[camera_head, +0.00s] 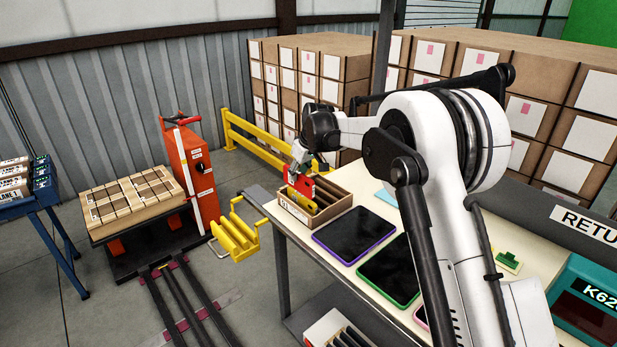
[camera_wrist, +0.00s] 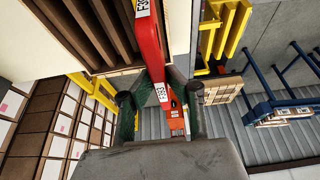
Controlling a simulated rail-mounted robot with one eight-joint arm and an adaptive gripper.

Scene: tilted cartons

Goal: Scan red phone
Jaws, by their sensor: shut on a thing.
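The red phone (camera_head: 300,184) is upright and tilted at a divided cardboard carton (camera_head: 306,221) on the table's far left corner. My gripper (camera_head: 303,168) is shut on its upper edge. In the wrist view the red phone (camera_wrist: 150,45) stands between the two fingers of my gripper (camera_wrist: 158,98), with white labels on its edge. The carton's brown dividers (camera_wrist: 112,25) are beside it. I cannot tell whether the phone's lower end is still inside a slot. A teal device marked K620 (camera_head: 590,310) stands at the table's right; its function is unclear.
A purple-edged tablet (camera_head: 353,233) and a green-edged tablet (camera_head: 390,270) lie on the table (camera_head: 335,277). A yellow rack (camera_head: 236,236) stands off the table's left edge. A red-orange cart (camera_head: 190,165) and stacked cartons (camera_head: 325,65) are behind.

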